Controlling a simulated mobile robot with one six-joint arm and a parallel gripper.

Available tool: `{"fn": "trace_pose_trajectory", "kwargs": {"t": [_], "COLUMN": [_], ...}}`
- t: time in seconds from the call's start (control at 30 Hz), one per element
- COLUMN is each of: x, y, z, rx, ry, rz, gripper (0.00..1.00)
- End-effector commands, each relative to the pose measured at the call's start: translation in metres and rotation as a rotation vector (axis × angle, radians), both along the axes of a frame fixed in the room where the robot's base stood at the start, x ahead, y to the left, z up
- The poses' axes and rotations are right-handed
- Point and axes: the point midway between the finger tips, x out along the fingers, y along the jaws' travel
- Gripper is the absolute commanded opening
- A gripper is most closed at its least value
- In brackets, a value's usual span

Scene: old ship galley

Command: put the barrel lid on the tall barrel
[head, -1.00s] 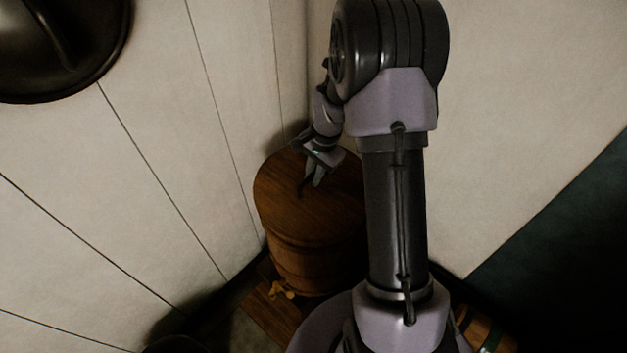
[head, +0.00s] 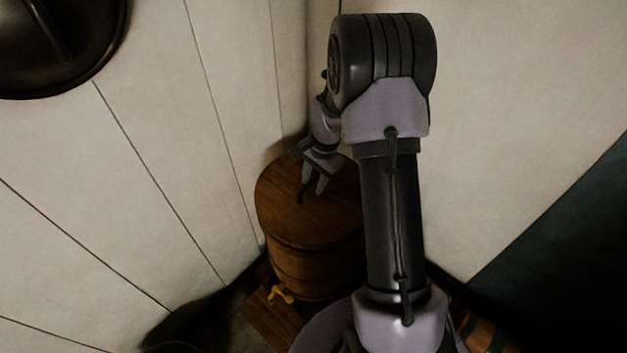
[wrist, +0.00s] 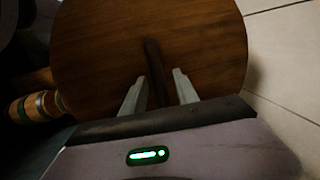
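The barrel lid (head: 318,215) is a round dark wooden disc with a thin dark handle (head: 300,194) across it. It lies over the top of the tall wooden barrel (head: 305,270), which has a yellow tap low on its front. In the wrist view the lid (wrist: 95,55) fills the upper middle, and its handle (wrist: 153,62) runs between my fingers. My gripper (head: 315,186) is just above the lid, its two fingers apart, with a gap on each side of the handle. My arm hides the barrel's right side.
The barrel stands in a corner between pale panelled walls (head: 150,170). A smaller banded barrel (head: 485,330) is at the lower right. A large dark round pan or lid (head: 60,45) hangs on the left wall.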

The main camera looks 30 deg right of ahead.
Motion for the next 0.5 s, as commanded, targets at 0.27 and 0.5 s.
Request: {"fn": "trace_pose_trajectory", "kwargs": {"t": [0.27,0.5], "x": [-0.002,-0.009], "y": [-0.005,-0.014], "z": [0.041,0.103], "rx": [-0.002,-0.001], "ry": [-0.004,-0.003], "rz": [0.000,0.000], "gripper": [0.36,0.36]}}
